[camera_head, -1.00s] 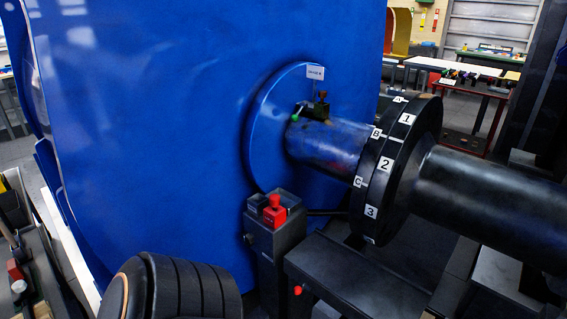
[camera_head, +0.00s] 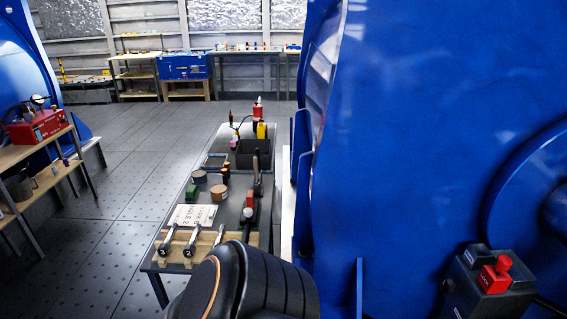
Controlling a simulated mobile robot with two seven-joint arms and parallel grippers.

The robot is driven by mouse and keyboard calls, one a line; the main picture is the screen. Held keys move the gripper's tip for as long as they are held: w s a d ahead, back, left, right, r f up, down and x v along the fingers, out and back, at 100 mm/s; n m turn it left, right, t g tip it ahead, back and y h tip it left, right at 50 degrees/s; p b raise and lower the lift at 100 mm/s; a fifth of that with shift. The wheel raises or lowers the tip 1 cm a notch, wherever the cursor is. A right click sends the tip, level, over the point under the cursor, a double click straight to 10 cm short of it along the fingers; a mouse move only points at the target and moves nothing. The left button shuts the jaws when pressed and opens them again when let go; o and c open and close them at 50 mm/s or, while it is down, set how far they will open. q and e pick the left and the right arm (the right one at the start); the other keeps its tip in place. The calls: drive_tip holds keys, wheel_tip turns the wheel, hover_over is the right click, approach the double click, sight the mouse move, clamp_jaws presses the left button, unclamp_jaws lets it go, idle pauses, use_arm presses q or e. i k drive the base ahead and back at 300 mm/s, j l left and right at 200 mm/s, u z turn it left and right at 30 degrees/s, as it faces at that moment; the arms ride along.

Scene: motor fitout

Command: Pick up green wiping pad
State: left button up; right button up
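A narrow grey work table (camera_head: 212,238) stands left of the big blue motor housing. A small green item (camera_head: 243,216) lies near its right edge, partly behind an upright dark-handled tool (camera_head: 249,216). It may be the green wiping pad, but it is too small to tell. Neither of my grippers is in view. A dark rounded part, probably of my own arm, covers the table's near right corner.
The table also holds round tins (camera_head: 218,193), a white paper (camera_head: 193,216), a wooden rack with metal tools (camera_head: 180,246), a dark bin (camera_head: 253,155) and a yellow bottle (camera_head: 261,131). The blue housing (camera_head: 420,150) fills the right. Open floor (camera_head: 120,215) lies left.

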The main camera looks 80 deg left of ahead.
sight(193, 193)
drive_tip(key=u, duration=3.3)
drive_tip(key=z, duration=2.65)
drive_tip(key=u, duration=2.15)
